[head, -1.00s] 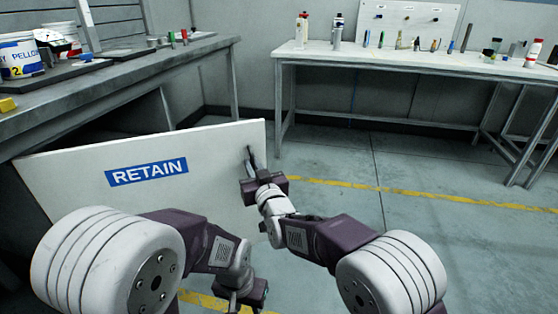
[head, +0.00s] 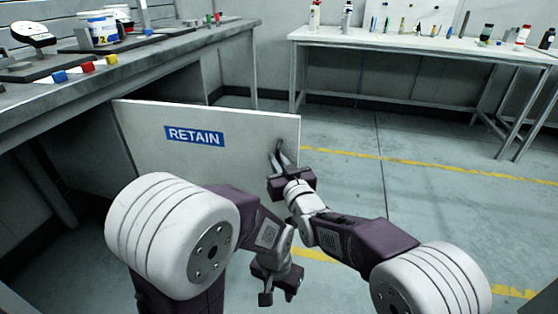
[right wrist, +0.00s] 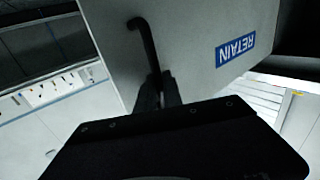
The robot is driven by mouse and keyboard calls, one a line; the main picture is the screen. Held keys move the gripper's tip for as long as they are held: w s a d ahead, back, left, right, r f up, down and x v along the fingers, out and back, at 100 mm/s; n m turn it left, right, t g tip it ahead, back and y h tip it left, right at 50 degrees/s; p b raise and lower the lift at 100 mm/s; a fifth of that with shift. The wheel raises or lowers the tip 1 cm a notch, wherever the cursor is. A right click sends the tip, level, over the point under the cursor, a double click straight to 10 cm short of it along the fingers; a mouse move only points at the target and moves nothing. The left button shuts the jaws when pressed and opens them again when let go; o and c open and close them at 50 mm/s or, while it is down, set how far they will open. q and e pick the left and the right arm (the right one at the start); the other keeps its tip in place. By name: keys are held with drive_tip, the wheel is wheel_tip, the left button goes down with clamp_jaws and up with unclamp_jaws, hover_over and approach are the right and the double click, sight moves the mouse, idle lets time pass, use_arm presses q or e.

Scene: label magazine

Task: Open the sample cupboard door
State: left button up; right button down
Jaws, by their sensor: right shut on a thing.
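The sample cupboard door (head: 215,165) is a white panel with a blue RETAIN label (head: 194,136). It stands swung out from under the left bench, with dark open space behind it. My right gripper (head: 280,160) is shut on the dark bar handle near the door's right edge. The right wrist view shows the handle (right wrist: 145,40) running into the fingers (right wrist: 161,90), and the door (right wrist: 185,45) with its label upside down. My left gripper (head: 280,288) hangs low in front of the door, apart from it; its fingers are too unclear to judge.
The left bench (head: 150,65) carries tubs, a scale and small coloured blocks. A white table (head: 420,42) with bottles and tools stands at the back right. The floor (head: 400,190) between them is clear, with yellow lines.

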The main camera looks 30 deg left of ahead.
drive_tip(key=shift+s, duration=0.2)
drive_tip(key=c, duration=1.8)
unclamp_jaws()
drive_tip(key=shift+d, duration=0.1)
drive_tip(key=shift+s, duration=0.1)
drive_tip(key=p+v, duration=0.1)
drive_tip(key=v, duration=0.8)
